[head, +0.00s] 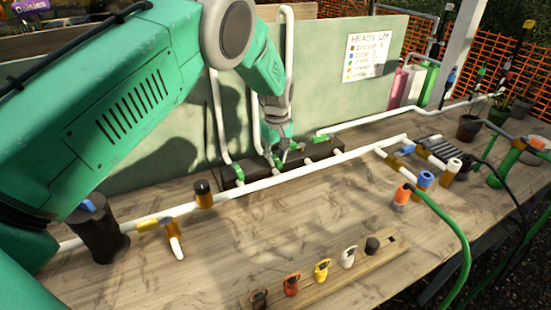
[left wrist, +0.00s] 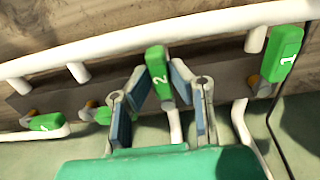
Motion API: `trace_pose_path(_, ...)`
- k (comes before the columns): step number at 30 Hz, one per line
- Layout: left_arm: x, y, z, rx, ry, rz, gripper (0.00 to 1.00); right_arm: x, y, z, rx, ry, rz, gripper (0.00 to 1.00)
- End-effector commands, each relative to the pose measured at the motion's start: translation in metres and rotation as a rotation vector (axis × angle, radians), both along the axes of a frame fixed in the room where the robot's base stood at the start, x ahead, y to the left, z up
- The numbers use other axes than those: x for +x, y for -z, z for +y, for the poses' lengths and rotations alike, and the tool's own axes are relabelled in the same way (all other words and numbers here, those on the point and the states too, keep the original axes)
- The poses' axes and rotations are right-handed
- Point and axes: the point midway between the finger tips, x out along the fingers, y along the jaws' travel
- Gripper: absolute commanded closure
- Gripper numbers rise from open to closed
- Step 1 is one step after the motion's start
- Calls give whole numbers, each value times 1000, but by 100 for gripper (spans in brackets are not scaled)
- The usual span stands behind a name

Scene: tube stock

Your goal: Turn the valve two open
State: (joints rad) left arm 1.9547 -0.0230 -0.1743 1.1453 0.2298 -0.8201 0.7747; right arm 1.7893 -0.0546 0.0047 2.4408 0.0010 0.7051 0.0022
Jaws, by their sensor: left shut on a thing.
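The valve two handle, green and marked 2, shows in the left wrist view (left wrist: 157,62) in the middle, above a short white pipe. My left gripper (left wrist: 158,82) has its blue-grey pads on both sides of this handle and is shut on it. The handle points up in that view, roughly in line with its pipe. In the head view, my left gripper (head: 276,148) reaches down to the dark valve block (head: 232,183) and hides most of valve two. My right gripper is not in view.
Green valve handle 1 (left wrist: 283,54) is right of my gripper; two more green handles (left wrist: 46,122) (left wrist: 103,115) are at left. A long white pipe (head: 270,183) runs before the block. Coloured knobs (head: 321,270) stand on a wooden strip in front. A green panel (head: 320,60) stands behind.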

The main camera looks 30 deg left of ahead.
Motion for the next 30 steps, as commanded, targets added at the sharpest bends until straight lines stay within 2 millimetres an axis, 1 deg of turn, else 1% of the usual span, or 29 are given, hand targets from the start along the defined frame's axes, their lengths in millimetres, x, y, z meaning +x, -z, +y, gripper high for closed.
trace_pose_path(1, -7, 9, -6, -12, -1, 22, 100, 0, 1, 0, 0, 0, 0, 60)
trace_pose_path(6, -7, 9, -7, -12, -1, 22, 100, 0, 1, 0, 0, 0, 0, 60)
trace_pose_path(7, -7, 9, -7, -12, -1, 22, 73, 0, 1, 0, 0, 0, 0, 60)
trace_pose_path(8, -7, 9, -7, -12, -1, 22, 64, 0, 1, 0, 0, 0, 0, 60)
trace_pose_path(17, -5, 4, -2, -6, 0, 9, 64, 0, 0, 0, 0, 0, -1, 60)
trace_pose_path(20, -4, -3, -2, -5, 0, 7, 64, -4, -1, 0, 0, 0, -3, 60)
trace_pose_path(23, -3, -18, -2, -4, 1, 4, 64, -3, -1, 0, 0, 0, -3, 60)
trace_pose_path(30, -2, -68, -3, -5, 1, 8, 64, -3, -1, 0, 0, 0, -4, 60)
